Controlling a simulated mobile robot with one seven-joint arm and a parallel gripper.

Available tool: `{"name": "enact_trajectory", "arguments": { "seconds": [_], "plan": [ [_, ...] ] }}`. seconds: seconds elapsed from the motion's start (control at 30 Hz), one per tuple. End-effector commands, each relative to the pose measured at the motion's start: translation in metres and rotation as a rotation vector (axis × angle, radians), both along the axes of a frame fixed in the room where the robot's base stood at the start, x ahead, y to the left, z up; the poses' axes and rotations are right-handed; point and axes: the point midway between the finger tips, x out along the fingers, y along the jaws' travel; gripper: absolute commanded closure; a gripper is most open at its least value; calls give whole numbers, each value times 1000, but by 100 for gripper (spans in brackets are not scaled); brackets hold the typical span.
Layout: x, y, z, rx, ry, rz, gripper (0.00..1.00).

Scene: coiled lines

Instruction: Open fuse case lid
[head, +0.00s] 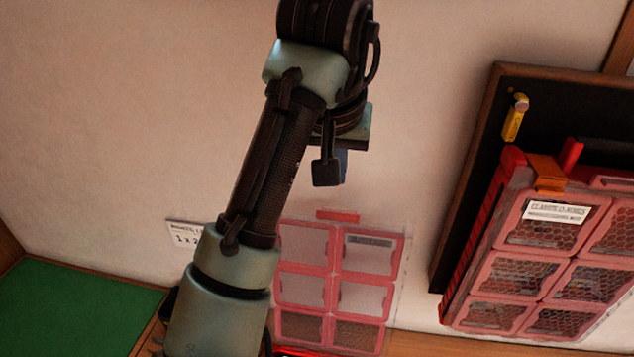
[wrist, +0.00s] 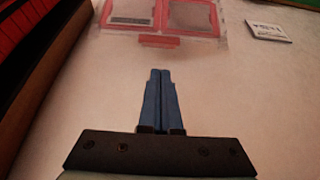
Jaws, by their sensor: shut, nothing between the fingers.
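A clear panel with pink-red framed windows (head: 339,292) appears to be the fuse case lid. It looks raised upright in front of the pale wall, with a red tab (head: 338,215) on its top edge. A bright red edge (head: 295,352) shows at its foot, mostly cut off by the frame and my arm. In the wrist view, part of the panel (wrist: 160,14) and its red tab (wrist: 158,41) show at the top. My gripper (wrist: 160,72) has its blue fingers together and empty, apart from the tab. In the head view, my gripper (head: 342,165) is partly hidden above the panel.
A pink-red case labelled for O-rings (head: 560,250) stands at the right by a dark board (head: 475,200) with a yellow tool (head: 515,117). A white card (head: 187,237) and a green mat (head: 75,310) lie left. The wall area around my gripper is clear.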

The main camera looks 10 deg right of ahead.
Motion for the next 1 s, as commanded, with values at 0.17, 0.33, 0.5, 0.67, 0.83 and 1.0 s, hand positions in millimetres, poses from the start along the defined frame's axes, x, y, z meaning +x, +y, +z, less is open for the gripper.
{"name": "enact_trajectory", "arguments": {
  "seconds": [0.17, 0.33, 0.5, 0.67, 0.83, 1.0],
  "plan": [
    [10, -4, -22, 0, 7, 3, 100],
    [24, -9, -49, -1, 6, 6, 100],
    [34, -13, -72, 0, 3, 7, 100],
    [39, -15, -83, -2, 2, 7, 100],
    [40, -15, -85, -2, 0, 7, 100],
    [40, -15, -85, -2, 0, 7, 100]
  ]
}}
